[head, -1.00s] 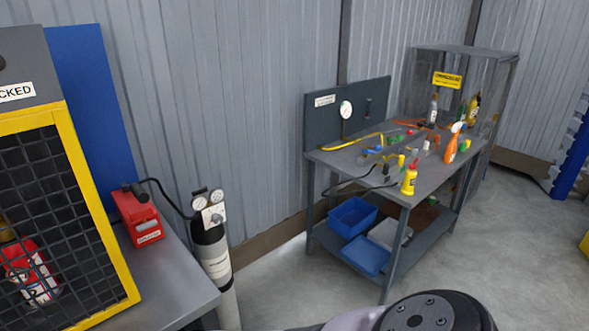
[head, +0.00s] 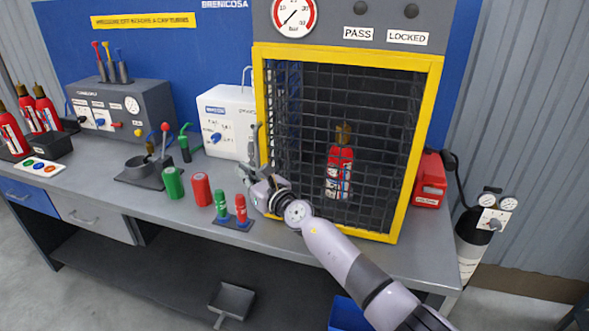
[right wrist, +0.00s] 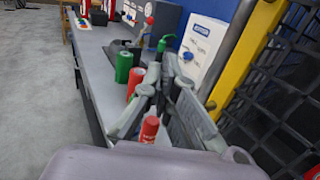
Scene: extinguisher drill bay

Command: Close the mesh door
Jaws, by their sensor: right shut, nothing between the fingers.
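The mesh door (head: 424,130), a yellow frame with black wire mesh, stands across the front of the grey test cabinet (head: 345,22). I cannot tell whether a small gap remains at its edge. A red extinguisher (head: 340,172) shows behind the mesh. The door's yellow frame also shows at the right of the right wrist view (right wrist: 243,60). My right gripper (head: 253,178) is shut and empty, beside the lower left edge of the door; whether it touches the frame is unclear. Its fingers (right wrist: 170,85) fill the middle of the right wrist view. My left gripper is not in view.
Green (head: 172,183) and red (head: 202,190) cylinders and a small stand with two bottles (head: 232,222) sit left of my right gripper. A white box (head: 226,122) stands behind it. A red case (head: 430,180) is right of the cabinet. The bench front (head: 150,215) has free room.

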